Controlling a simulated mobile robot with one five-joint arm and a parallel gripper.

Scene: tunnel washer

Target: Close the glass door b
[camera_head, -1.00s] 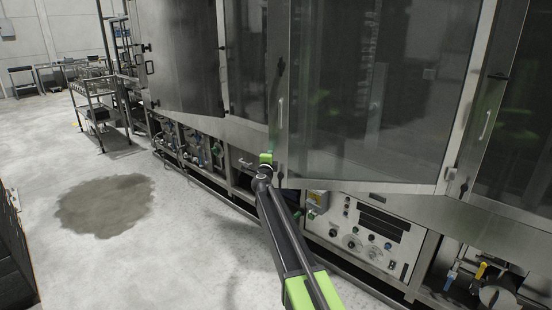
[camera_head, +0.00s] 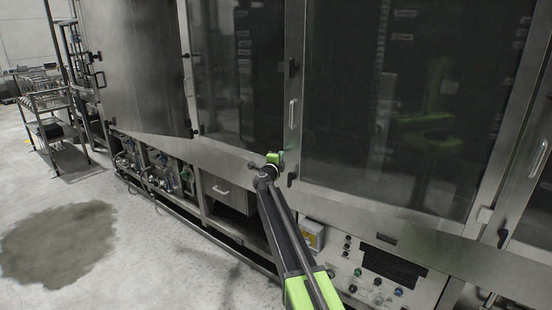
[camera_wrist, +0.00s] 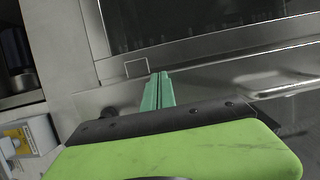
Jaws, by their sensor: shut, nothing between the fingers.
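A large glass door (camera_head: 400,90) in a steel frame, which I take to be glass door b, fills the right half of the head view. It sits in line, or nearly so, with the washer front; I cannot tell whether a thin gap is left. Its bar handle (camera_head: 292,114) is on its left edge. My gripper (camera_head: 275,158) is just left of the door's lower left corner, close to the steel front. In the wrist view the teal fingers (camera_wrist: 158,91) are together and empty, pointing at a steel frame. Contact is unclear.
A steel door (camera_head: 140,75) stands swung out at the left. A control panel (camera_head: 385,270) and a small grey box (camera_head: 312,235) sit below the glass door. A wheeled rack (camera_head: 50,105) is at far left. The floor (camera_head: 150,240) is clear apart from a dark patch.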

